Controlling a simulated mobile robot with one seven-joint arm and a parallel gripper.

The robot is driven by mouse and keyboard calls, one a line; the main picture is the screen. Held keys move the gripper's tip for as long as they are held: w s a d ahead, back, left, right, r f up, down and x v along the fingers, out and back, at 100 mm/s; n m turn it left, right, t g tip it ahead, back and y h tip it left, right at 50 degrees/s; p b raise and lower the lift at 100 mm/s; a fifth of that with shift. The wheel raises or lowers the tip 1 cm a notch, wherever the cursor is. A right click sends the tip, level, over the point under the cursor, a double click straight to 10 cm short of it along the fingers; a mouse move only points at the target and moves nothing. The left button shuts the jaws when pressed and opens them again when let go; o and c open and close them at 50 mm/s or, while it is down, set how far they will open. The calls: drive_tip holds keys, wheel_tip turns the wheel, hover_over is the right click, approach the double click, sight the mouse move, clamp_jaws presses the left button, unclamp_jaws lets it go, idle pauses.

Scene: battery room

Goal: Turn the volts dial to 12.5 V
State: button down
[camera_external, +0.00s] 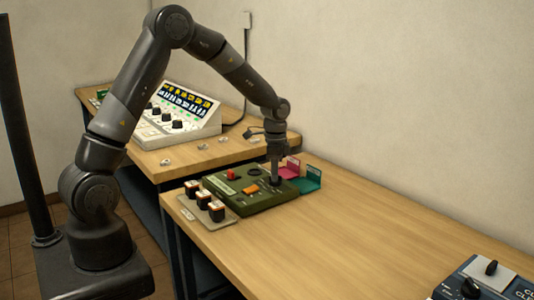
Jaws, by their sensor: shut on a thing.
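A green instrument box (258,203) lies on the wooden bench. Its top carries a red knob (232,175), an orange part (250,190) and a dark round part (254,171). My gripper (275,181) points straight down at the box's right side, shut on what seems to be a dark knob there. The fingers and arm hide most of that knob. I cannot tell which knob is the volts dial, and no scale or reading is legible.
A tray with several dark blocks (203,200) stands left of the box. Pink and teal holders (308,180) stand just right of it. A white console (178,118) is on the rear bench. A blue device (490,282) is at lower right. The bench between (370,220) is clear.

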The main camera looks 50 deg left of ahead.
drive_tip(key=shift+n, duration=0.8)
drive_tip(key=c, duration=1.5)
unclamp_jaws()
drive_tip(key=shift+o, duration=0.2)
wheel_tip(320, 180, up, 11)
